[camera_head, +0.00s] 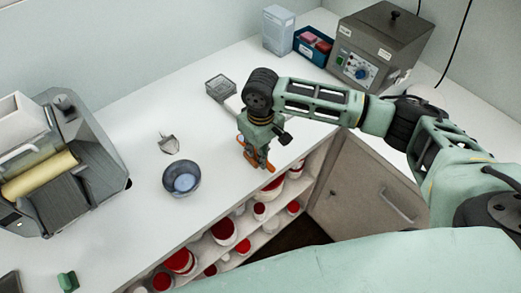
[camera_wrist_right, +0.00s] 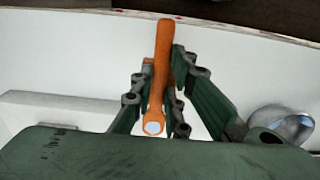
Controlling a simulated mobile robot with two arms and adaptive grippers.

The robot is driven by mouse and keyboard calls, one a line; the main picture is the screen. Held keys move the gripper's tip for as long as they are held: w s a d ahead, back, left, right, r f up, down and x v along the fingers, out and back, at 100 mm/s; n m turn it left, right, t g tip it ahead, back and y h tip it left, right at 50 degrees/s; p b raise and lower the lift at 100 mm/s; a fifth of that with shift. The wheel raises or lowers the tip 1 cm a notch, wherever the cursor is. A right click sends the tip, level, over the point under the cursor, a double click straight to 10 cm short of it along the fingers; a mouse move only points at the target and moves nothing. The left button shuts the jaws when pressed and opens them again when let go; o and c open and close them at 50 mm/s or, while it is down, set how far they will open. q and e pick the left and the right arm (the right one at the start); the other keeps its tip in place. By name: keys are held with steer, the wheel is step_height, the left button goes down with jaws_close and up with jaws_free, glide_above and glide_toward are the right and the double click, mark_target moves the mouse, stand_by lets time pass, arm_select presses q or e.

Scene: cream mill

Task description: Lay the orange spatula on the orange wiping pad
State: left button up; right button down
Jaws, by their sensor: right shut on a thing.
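My right gripper (camera_head: 262,160) is low over the white counter, close to its front edge. In the right wrist view its fingers (camera_wrist_right: 162,95) are closed around an orange bar-shaped handle, which I take as the orange spatula (camera_wrist_right: 163,50). Orange also shows at the fingertips in the head view, at the spatula (camera_head: 268,167). A small orange patch (camera_wrist_right: 147,66) shows behind one finger; I cannot tell whether it is the wiping pad or part of the spatula. The wiping pad is not clearly visible in either view. My left gripper is not in view.
A blue-grey bowl (camera_head: 182,179) and a small metal scoop-like piece (camera_head: 169,144) lie left of the gripper. A wire basket (camera_head: 220,88) is behind it. A roller machine (camera_head: 62,165) stands left, a grey control box (camera_head: 380,45) at the back. Shelves with red-lidded jars (camera_head: 223,230) lie below.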

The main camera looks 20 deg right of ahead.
steer(key=c, duration=1.7)
jaws_free()
steer(key=shift+f, duration=0.1)
steer(key=shift+r+b, duration=1.45)
steer(key=shift+r, duration=4.7)
